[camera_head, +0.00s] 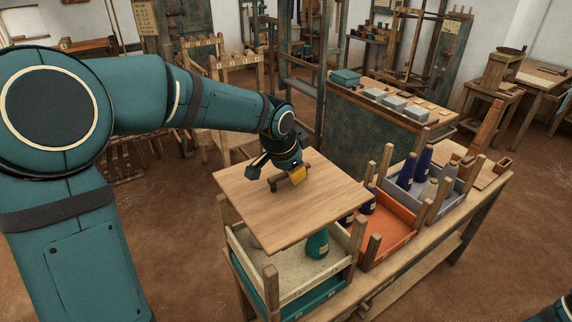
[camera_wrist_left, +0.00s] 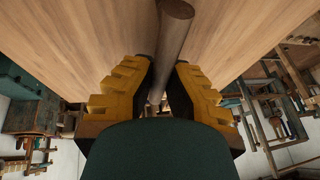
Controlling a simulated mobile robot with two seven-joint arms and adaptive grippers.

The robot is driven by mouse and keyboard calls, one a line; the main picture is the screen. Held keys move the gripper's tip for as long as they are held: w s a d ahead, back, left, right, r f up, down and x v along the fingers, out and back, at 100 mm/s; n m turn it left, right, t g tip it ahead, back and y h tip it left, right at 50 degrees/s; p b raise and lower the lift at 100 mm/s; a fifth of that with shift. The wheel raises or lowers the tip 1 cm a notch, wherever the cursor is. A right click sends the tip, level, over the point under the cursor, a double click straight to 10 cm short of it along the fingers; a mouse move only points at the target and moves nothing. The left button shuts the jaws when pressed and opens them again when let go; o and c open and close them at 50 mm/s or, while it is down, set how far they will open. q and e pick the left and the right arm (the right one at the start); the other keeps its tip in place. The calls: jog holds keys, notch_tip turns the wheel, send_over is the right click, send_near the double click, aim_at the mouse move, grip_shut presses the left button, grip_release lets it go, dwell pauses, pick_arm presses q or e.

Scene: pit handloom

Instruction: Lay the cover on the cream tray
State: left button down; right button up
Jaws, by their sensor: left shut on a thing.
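The cover (camera_head: 318,208) is a flat square wooden board with a bar handle (camera_head: 289,178) on its top. My left gripper (camera_head: 297,175) is shut on this handle. In the left wrist view the handle (camera_wrist_left: 172,45) runs between the yellow finger pads of my left gripper (camera_wrist_left: 160,95), with the board (camera_wrist_left: 90,35) behind. The cover is above the cream tray (camera_head: 318,279), hiding most of its inside. A gap shows between the board and the tray's near rim, and a teal cone (camera_head: 317,244) stands in the tray below the board.
The cream tray is stacked over a teal tray (camera_head: 296,300) with wooden corner posts. To its right on the bench (camera_head: 462,207) stand an orange tray (camera_head: 393,229) and a grey tray (camera_head: 443,190) with dark blue cones. A dark panel (camera_head: 370,133) stands behind.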

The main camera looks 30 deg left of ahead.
aim_at(290, 186)
pick_arm(q)
jog(key=shift+d+f+b, duration=0.1)
jog(key=shift+f+b, duration=0.25)
jog(key=shift+f, duration=0.05)
jog(key=shift+f+b, duration=2.15)
jog(key=shift+f, duration=0.65)
jog(key=c, duration=1.1)
grip_release()
jog(key=shift+o, duration=0.2)
